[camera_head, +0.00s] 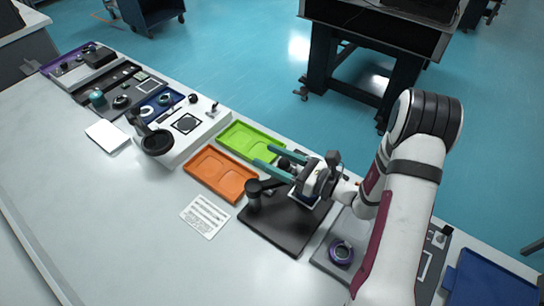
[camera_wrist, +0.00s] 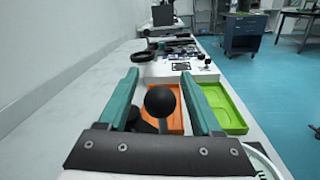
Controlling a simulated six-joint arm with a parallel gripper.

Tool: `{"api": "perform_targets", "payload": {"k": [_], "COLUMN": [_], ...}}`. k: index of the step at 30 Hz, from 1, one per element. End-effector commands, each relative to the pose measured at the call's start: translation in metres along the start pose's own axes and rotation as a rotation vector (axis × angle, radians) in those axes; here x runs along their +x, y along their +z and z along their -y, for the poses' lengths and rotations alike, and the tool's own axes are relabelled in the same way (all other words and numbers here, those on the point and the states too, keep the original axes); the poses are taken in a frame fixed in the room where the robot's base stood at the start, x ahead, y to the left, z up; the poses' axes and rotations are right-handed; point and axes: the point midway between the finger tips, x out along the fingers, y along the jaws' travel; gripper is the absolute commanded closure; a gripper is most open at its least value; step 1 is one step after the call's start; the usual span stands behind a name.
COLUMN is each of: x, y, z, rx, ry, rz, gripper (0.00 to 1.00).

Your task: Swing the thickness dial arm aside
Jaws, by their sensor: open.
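The thickness dial arm (camera_head: 268,185) is a black bar on a short black post, standing on a dark base plate (camera_head: 283,230). It reaches right toward the underside of my gripper, where part of it is hidden. My gripper (camera_head: 265,156) is open, with two teal fingers pointing left over the plate's far side. A black ball (camera_head: 284,163) shows between the fingers. In the wrist view the ball (camera_wrist: 160,102) sits between the open fingers, apart from both, with dark parts below it. I cannot tell whether the ball belongs to the dial arm.
An orange tray (camera_head: 218,173) and a green tray (camera_head: 250,140) lie left of the plate. A printed card (camera_head: 205,216) lies in front. A white station with a black ring (camera_head: 157,142) stands farther left. A grey plate with a purple ring (camera_head: 341,252) is at right.

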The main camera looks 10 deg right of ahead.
Motion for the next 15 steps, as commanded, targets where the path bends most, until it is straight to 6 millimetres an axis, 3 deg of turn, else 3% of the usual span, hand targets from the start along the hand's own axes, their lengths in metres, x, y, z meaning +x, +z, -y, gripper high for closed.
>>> {"api": "perform_targets", "payload": {"k": [2,13,15], "x": [-0.0002,-0.0006,-0.0006], "y": [0.0000,0.0001,0.0001], "z": [0.0000,0.0000,0.0000], "rx": [0.000,0.000,0.000], "ry": [0.000,0.000,0.000], "rz": [0.000,0.000,0.000], "gripper": [0.34,0.99,1.00]}}
